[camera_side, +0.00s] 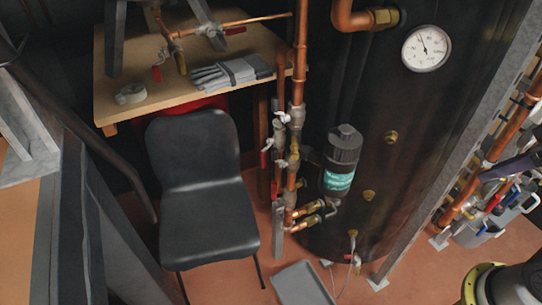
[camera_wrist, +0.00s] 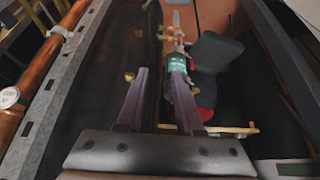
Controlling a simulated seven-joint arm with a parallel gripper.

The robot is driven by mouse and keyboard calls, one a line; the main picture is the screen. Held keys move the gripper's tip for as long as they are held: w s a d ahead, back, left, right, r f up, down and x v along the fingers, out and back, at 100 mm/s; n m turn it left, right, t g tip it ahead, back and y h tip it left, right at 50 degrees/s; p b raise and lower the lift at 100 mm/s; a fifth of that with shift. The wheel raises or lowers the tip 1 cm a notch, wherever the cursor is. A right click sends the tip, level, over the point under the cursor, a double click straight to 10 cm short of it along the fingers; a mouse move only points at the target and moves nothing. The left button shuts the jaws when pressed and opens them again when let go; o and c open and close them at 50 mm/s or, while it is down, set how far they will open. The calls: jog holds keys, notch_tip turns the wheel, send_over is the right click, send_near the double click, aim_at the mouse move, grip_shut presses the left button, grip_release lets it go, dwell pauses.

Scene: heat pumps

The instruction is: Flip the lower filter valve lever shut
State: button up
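The filter (camera_side: 342,150) is a dark cylinder with a teal label, mounted beside vertical copper pipes. Below it in the side view are brass valve fittings (camera_side: 308,209), with a small grey lever (camera_side: 332,207) by them; whether this is the lower filter valve lever, and its exact setting, I cannot tell. In the wrist view the filter (camera_wrist: 177,63) appears just beyond my right-hand finger, with brass fittings (camera_wrist: 169,33) farther up. My gripper (camera_wrist: 160,73) has two purple fingers spread apart with nothing between them. In the side view only a purple part of it shows at the right edge, far from the filter.
A large black tank (camera_side: 375,110) with a gauge (camera_side: 426,48) stands behind the filter. A black chair (camera_side: 205,195) is left of the pipes. A wooden table (camera_side: 150,95) holds gloves (camera_side: 232,72). A grey metal post (camera_side: 458,135) stands between gripper and filter in the side view.

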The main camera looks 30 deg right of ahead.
jog(key=shift+w+d+r, duration=0.15)
jog(key=shift+w, duration=0.25)
jog(key=shift+c, duration=1.1)
jog(key=w, duration=0.2)
jog(key=w+d+r+h, duration=0.1)
jog(key=w, duration=0.1)
jog(key=w+r+h, duration=0.1)
jog(key=w, duration=0.2)
jog(key=shift+d+r, duration=0.15)
jog(key=shift+d, duration=0.1)
grip_shut()
jog(key=w+a+r+n+t+h, duration=0.2)
jog(key=w+a, duration=0.1)
jog(key=w, duration=0.8)
jog(key=w+a+f+n+t, duration=0.2)
jog(key=w+a, duration=0.8)
jog(key=w+a+f+n+t, duration=0.2)
jog(key=w+a+f, duration=0.1)
jog(key=w+a, duration=0.65)
jog(key=w+a+f+n+t+h, duration=0.1)
jog(key=w+a+f+h, duration=0.15)
jog(key=a+f, duration=0.35)
notch_tip(320, 180, down, 18)
jog(key=s+a+n+t+h, duration=0.1)
jog(key=a+n+h, duration=0.1)
jog(key=h, duration=0.3)
jog(key=shift+s+a+f+n, duration=0.15)
jog(key=shift+s+a+n, duration=0.2)
jog(key=shift+n, duration=0.15)
